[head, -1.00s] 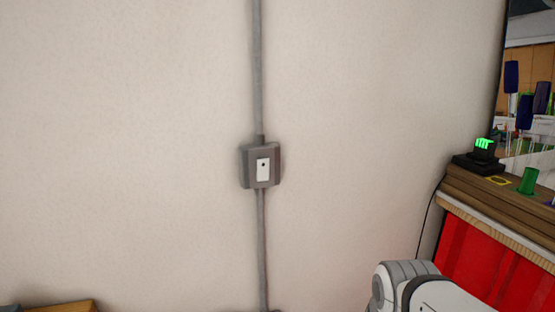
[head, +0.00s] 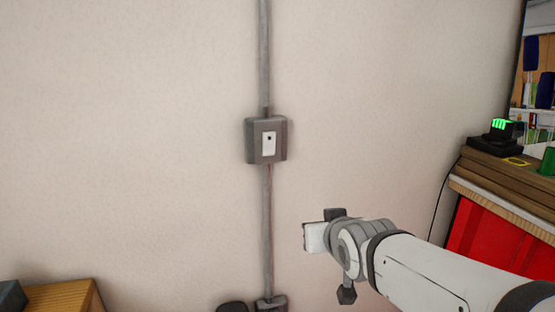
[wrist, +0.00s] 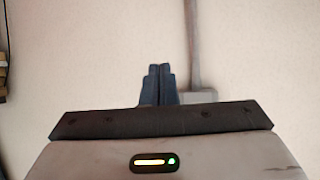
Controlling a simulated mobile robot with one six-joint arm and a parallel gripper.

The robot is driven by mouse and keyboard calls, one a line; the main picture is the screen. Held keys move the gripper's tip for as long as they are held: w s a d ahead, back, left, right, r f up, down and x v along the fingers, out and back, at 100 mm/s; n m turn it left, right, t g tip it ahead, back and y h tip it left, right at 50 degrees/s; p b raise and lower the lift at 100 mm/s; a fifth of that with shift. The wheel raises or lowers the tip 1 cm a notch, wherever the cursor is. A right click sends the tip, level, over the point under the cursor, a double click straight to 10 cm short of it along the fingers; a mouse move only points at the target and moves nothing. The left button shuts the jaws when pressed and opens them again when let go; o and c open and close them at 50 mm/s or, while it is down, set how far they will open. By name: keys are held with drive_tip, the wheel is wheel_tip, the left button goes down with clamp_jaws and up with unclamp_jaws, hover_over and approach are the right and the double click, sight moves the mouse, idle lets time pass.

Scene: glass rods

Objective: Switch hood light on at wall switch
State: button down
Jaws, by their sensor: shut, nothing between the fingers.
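The wall switch is a grey box (head: 253,142) with a white rocker plate (head: 268,143) bearing a small dark dot. It is fixed on a vertical grey conduit (head: 265,60) on the wall, near the middle of the head view. My arm reaches in from the lower right, and its wrist end is below and right of the switch. In the wrist view my gripper (wrist: 158,85) is shut and empty. The conduit (wrist: 194,45) runs down just right of the fingers to a grey box (wrist: 198,98), partly hidden by my gripper body. I cannot tell which box this is.
A wooden bench (head: 510,170) with a red front (head: 490,235) and a black device with a green display (head: 502,130) stands at the right. A wooden box edge (head: 65,296) is at the lower left. Another dark box (head: 270,304) sits low on the conduit. The wall around the switch is clear.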

drive_tip(key=w+a+r+n+t+y+b, duration=0.1)
drive_tip(key=w+a+r+t+y+b, duration=0.2)
drive_tip(key=a+r+t, duration=0.3)
wheel_tip(320, 180, up, 4)
drive_tip(key=shift+w+a+r+n+t+y, duration=0.1)
drive_tip(key=shift+w+a+n+t+y, duration=0.2)
drive_tip(key=shift+w+t+y, duration=0.1)
